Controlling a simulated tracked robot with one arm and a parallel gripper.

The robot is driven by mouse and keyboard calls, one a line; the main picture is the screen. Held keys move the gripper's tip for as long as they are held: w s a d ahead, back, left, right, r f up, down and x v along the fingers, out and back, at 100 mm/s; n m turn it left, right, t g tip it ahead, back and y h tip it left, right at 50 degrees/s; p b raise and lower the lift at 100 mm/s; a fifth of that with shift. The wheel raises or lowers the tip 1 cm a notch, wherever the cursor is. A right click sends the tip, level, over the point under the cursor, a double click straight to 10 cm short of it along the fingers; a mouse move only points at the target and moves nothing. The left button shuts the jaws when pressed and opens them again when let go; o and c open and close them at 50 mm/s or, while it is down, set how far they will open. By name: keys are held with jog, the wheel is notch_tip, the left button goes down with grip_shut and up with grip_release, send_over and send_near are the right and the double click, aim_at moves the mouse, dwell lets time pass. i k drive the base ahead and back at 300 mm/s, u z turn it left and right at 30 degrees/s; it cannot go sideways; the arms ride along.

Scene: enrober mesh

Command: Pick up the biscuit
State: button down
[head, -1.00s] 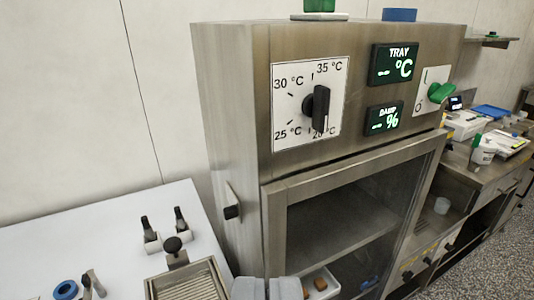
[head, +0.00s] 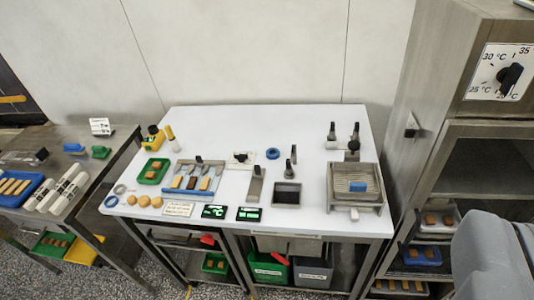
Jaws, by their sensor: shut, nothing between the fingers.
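Several small brown biscuits show. One or two lie in a green tray (head: 153,171) on the white table, and a few bars (head: 191,183) lie on a steel rack beside it. I cannot tell which is the task's biscuit. The mesh (head: 343,181) sits in a steel frame at the table's right, with a blue block (head: 358,186) on it. My gripper (head: 512,235) shows large and grey at the lower right corner, partly cut off by the frame. It is shut and empty, well away from the table's biscuits.
A steel cabinet (head: 425,110) with a dial stands right of the white table (head: 300,125). Trays with brown pieces (head: 437,219) sit on shelves at the cabinet's lower part. A side bench with a blue tray (head: 20,188) is at the left. The table's back strip is clear.

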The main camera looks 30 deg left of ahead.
aim_at(206, 182)
jog(key=u, duration=0.05)
jog(key=k, duration=0.5)
jog(key=u, duration=1.7)
jog(key=i, duration=0.6)
jog(key=z, duration=0.65)
